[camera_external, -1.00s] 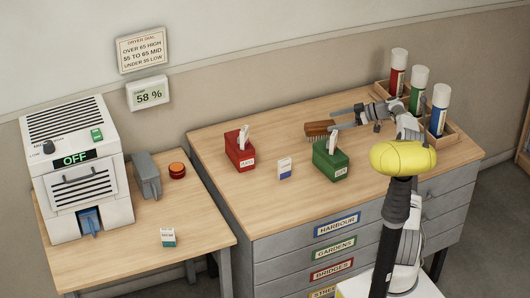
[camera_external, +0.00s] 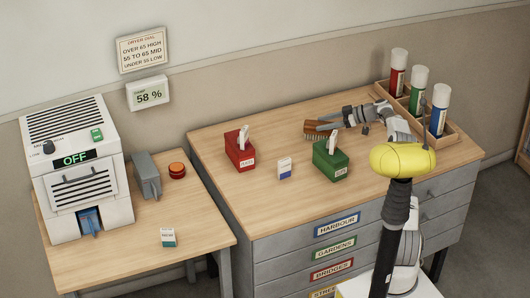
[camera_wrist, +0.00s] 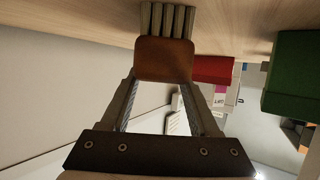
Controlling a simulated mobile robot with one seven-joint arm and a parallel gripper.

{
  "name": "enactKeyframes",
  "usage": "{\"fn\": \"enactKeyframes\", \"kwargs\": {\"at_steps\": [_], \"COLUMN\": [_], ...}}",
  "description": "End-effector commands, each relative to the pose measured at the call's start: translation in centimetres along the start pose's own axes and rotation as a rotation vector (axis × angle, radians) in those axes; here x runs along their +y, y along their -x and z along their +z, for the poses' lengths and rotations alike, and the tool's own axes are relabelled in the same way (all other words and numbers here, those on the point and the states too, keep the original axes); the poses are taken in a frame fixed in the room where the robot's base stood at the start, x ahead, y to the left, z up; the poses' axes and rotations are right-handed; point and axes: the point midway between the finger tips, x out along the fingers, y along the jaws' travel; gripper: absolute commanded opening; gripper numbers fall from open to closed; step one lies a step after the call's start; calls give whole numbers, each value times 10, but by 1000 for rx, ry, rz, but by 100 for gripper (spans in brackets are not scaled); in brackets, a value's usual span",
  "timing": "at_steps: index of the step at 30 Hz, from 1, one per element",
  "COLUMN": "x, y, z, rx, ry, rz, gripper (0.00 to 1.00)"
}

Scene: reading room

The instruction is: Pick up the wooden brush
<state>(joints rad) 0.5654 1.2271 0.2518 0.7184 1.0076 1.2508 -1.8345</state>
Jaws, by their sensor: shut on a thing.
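The wooden brush (camera_external: 318,127) is brown with pale bristles. It is at the back of the drawer cabinet's wooden top, behind the green box. In the wrist view the brush (camera_wrist: 165,58) shows its brown end between the two fingers, with its bristles toward the wooden surface. My gripper (camera_wrist: 166,82) is shut on the brush. In the external view my gripper (camera_external: 336,122) reaches it from the right. Whether the bristles still touch the top cannot be told.
A green box (camera_external: 331,160) stands just in front of the brush. A red box (camera_external: 239,151) and a small white-and-blue carton (camera_external: 285,168) stand to the left. A wooden rack (camera_external: 449,132) with red, green and blue tubes is at the right. The top's front left is clear.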

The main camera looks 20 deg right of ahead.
Motion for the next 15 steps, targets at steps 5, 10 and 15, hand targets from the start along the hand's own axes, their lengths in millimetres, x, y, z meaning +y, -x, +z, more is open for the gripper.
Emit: {"fn": "enactKeyframes", "kwargs": {"at_steps": [5,10,15], "x": [-1,-1,-1], "y": [-1,-1,3], "z": [3,3,-6], "rx": [-4,-4,-4], "ry": [-4,-5,-4], "rz": [-2,-3,-2], "gripper": [0,0,0]}}
